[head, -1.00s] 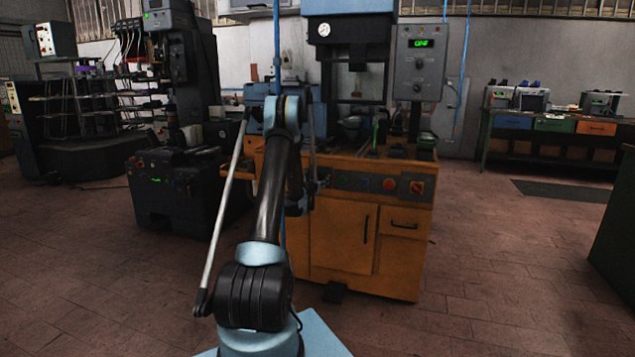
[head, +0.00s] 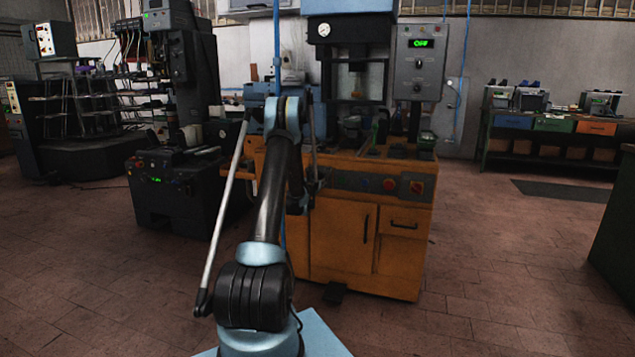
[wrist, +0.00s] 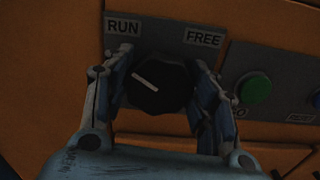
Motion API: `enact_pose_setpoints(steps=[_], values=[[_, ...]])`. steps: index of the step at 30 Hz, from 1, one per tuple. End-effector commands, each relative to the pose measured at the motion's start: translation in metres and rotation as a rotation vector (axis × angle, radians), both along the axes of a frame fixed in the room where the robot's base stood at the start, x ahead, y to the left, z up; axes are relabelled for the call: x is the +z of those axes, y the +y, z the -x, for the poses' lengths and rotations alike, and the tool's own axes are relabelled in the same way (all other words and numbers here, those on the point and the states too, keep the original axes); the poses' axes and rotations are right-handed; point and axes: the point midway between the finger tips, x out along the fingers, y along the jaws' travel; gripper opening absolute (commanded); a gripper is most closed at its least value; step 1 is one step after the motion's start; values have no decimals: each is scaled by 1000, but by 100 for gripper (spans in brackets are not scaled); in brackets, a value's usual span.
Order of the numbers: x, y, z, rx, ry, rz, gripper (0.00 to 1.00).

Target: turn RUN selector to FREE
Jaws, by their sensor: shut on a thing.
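The RUN selector is a dark round knob (wrist: 160,92) in the wrist view. Its white pointer mark slants left and slightly up, on the side of the RUN label (wrist: 122,26). The FREE label (wrist: 203,37) is at the knob's upper right. My gripper (wrist: 160,98) has one finger on each side of the knob and is shut on it. In the head view the selector and my fingertips are hidden behind my arm, at the left of the orange press cabinet (head: 340,235).
A green button (wrist: 254,89) sits close right of the gripper on the same panel. In the head view, a red button (head: 390,185) and a red switch (head: 416,188) are farther right. A grey control box (head: 419,62) with a green display hangs above.

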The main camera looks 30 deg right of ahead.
Motion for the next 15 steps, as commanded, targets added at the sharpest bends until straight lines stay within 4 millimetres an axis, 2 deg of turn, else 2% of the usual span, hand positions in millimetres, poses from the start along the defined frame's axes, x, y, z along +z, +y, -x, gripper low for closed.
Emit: enact_pose_setpoints(steps=[8, 15], values=[[0, 0, 0, 1, -104, -90, 29], [-1, -1, 1, 1, -267, -229, 29]])
